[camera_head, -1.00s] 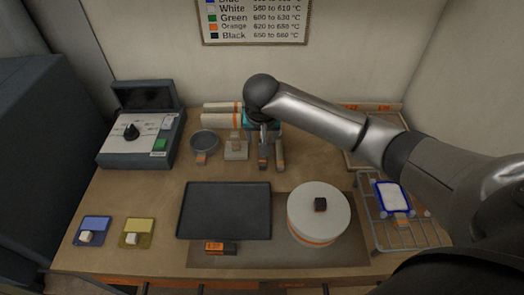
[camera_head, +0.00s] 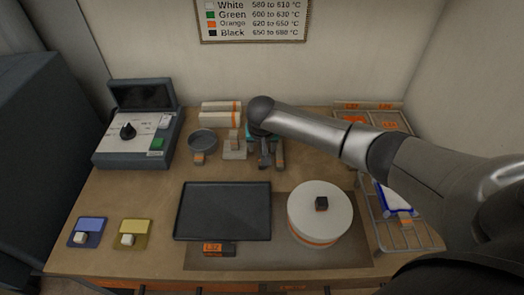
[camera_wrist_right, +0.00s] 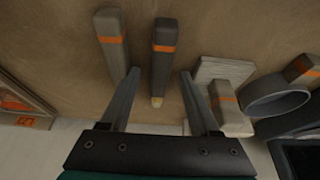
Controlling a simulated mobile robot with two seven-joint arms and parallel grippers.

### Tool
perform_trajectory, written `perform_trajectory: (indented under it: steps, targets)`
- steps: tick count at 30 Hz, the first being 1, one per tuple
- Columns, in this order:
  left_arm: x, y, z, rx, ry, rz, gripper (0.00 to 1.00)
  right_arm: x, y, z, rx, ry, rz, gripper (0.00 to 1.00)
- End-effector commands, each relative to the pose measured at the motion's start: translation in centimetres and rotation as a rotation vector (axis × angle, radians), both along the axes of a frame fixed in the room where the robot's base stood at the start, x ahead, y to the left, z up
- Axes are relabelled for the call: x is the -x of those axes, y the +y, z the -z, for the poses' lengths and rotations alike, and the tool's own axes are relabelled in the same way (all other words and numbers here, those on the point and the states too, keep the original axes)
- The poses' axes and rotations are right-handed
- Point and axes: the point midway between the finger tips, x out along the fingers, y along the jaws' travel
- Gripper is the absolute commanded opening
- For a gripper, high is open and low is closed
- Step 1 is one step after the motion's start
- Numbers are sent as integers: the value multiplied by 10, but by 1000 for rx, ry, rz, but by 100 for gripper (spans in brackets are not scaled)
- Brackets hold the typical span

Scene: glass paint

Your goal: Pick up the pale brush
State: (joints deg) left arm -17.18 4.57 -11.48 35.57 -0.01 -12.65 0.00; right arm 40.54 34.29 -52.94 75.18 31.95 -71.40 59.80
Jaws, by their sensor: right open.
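Two long tools with orange bands lie side by side on the table. The paler grey one, which I take as the pale brush (camera_wrist_right: 110,38), is at left in the right wrist view; in the head view it is the right-hand one (camera_head: 280,158). The darker grey tool (camera_wrist_right: 164,50) has a small yellowish tip and lies between the fingers of my right gripper (camera_wrist_right: 160,72). The gripper is open, with its left finger close beside the pale tool's lower end. In the head view the right wrist covers the tools' far ends. My left gripper is out of view.
A block-like holder (camera_head: 235,148) and a grey bowl (camera_head: 202,142) stand left of the tools. A dark tray (camera_head: 222,210) and a round white disc (camera_head: 320,214) are nearer the front. A wire rack (camera_head: 411,238) is at right. The table between tools and tray is clear.

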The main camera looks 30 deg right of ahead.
Motion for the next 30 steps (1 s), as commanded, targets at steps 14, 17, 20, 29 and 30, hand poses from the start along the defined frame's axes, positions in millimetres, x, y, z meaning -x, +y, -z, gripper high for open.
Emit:
perform_trajectory:
  steps: [14, 17, 20, 29, 30]
  targets:
    - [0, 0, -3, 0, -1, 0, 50, 0, 0, 1, 0, 1, 0, 62]
    - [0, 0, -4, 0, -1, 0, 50, 0, 0, 3, 0, 1, 0, 62]
    - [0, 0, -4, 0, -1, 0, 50, 0, 0, 4, 1, 1, -1, 62]
    - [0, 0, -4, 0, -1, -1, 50, 1, 0, 5, 1, 1, -1, 42]
    - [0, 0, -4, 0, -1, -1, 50, 1, 0, 5, 1, 1, -1, 38]
